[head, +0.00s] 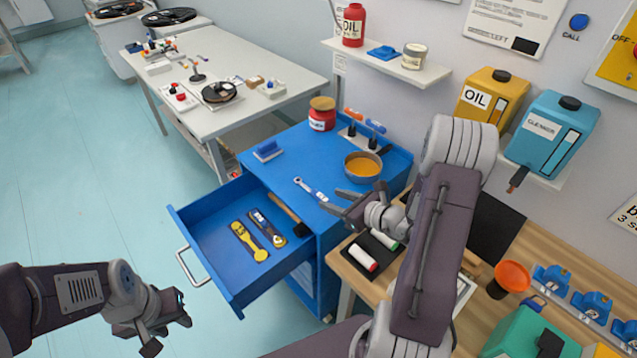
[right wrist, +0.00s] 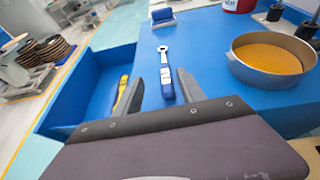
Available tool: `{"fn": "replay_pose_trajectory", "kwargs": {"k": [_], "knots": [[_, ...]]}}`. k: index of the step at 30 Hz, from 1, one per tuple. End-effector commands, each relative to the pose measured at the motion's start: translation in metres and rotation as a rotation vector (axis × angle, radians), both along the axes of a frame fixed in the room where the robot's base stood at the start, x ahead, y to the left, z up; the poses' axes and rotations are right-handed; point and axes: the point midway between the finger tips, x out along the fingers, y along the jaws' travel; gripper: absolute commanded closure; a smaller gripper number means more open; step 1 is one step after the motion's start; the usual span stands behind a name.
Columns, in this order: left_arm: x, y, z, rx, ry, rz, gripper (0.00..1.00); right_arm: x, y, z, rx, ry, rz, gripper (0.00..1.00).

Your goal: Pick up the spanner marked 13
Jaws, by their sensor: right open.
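A spanner (head: 311,189) with a silver ring end and a blue handle with a pale label lies on top of the blue cabinet (head: 285,165). It also shows in the right wrist view (right wrist: 165,75), straight ahead between my fingers; its marking is too small to read. My right gripper (head: 337,200) is open and empty, just to the right of the handle end and apart from it; its fingers also show in the wrist view (right wrist: 162,95). In the open drawer lie a yellow tool (head: 249,241) and a dark tool with a pale label (head: 267,228). My left gripper (head: 168,322) looks open and empty, over the floor.
A pan of orange contents (head: 363,165), a red jar (head: 321,115), upright tools in a stand (head: 365,133) and a blue block (head: 268,150) stand around the spanner. A hammer (head: 290,215) lies in the pulled-out drawer (head: 205,262). A wooden bench (head: 375,290) is at the right.

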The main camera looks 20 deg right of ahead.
Motion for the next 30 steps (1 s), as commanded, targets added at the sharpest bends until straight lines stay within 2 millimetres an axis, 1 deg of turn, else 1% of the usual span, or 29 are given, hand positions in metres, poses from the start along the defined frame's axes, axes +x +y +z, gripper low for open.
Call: {"fn": "replay_pose_trajectory", "kwargs": {"k": [1, 3, 7, 12, 19, 23, 25, 27, 30], "knots": [[0.000, 0.000, 0.001, 0.000, 0.000, 0.000, 0.64, -0.002, -0.007, -0.001, 0.005, 0.005, -0.019, 0.53], [0.000, 0.000, 0.001, 0.000, 0.000, 0.000, 0.64, -0.004, -0.012, -0.001, 0.005, 0.006, -0.033, 0.53], [0.000, 0.000, 0.002, 0.000, 0.000, 0.000, 0.64, 0.000, -0.011, -0.003, 0.004, 0.006, -0.032, 0.53], [0.000, 0.000, 0.006, 0.000, 0.000, 0.000, 0.64, 0.023, -0.001, -0.013, 0.004, 0.006, -0.028, 0.53], [0.000, 0.000, 0.008, 0.000, 0.000, 0.000, 0.64, 0.034, 0.002, -0.018, 0.003, 0.006, -0.029, 0.53], [0.000, 0.000, 0.015, 0.000, 0.000, 0.000, 0.64, 0.055, 0.010, -0.026, 0.004, 0.007, -0.026, 0.53], [0.000, 0.000, 0.016, 0.000, 0.000, 0.000, 0.64, 0.065, 0.013, -0.032, 0.003, 0.006, -0.028, 0.53], [0.000, 0.000, 0.016, 0.000, 0.000, 0.000, 0.64, 0.072, 0.016, -0.035, 0.003, 0.005, -0.028, 0.53], [0.000, 0.000, 0.016, 0.000, 0.000, 0.000, 0.64, 0.075, 0.016, -0.037, 0.003, 0.005, -0.031, 0.53]]}}
